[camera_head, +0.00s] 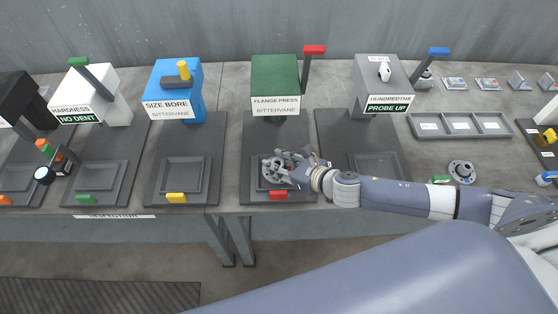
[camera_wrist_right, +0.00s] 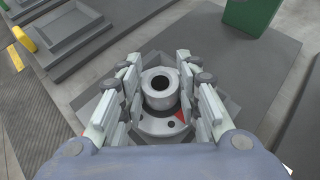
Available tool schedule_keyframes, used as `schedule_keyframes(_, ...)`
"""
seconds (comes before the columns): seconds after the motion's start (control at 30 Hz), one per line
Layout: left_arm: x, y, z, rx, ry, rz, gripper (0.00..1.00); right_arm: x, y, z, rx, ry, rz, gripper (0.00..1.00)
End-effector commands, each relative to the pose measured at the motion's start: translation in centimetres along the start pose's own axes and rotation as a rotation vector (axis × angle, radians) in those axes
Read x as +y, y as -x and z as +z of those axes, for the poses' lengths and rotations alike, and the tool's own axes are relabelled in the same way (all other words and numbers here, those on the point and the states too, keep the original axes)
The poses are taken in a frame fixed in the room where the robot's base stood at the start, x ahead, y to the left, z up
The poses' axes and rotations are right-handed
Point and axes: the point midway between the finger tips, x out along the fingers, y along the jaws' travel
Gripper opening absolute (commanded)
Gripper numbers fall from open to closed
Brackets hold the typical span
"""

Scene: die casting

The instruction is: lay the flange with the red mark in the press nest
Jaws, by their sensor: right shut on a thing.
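The flange (camera_wrist_right: 162,88) is a grey part with a raised hub and a dark central bore. A red mark (camera_wrist_right: 180,116) shows on its base plate in the wrist view. My right gripper (camera_wrist_right: 161,85) is shut on the flange, with fingers on both sides of the hub. In the head view my right gripper (camera_head: 284,163) is over the nest (camera_head: 263,183) of the green flange press (camera_head: 275,83), and hides most of the flange. I cannot tell whether the flange touches the nest floor. My left gripper is not in view.
A red block (camera_head: 278,195) sits at the front of the press base. A blue size bore station (camera_head: 178,92) stands to the left and a grey probe station (camera_head: 381,85) to the right.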

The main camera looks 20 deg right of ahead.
Motion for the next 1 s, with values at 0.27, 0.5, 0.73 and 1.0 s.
schedule_keyframes(0.27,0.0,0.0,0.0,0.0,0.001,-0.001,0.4,0.0,0.0,0.1,-0.003,0.0,0.001,0.33)
schedule_keyframes(0.5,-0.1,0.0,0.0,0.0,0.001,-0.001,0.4,0.0,0.0,0.1,-0.001,0.0,0.0,0.54)
schedule_keyframes(0.73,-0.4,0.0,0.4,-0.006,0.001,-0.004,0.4,0.0,0.2,-0.2,0.003,-0.001,-0.001,0.54)
schedule_keyframes(1.0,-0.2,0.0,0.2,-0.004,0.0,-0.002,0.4,0.0,4.1,-0.2,0.005,0.001,0.0,0.54)
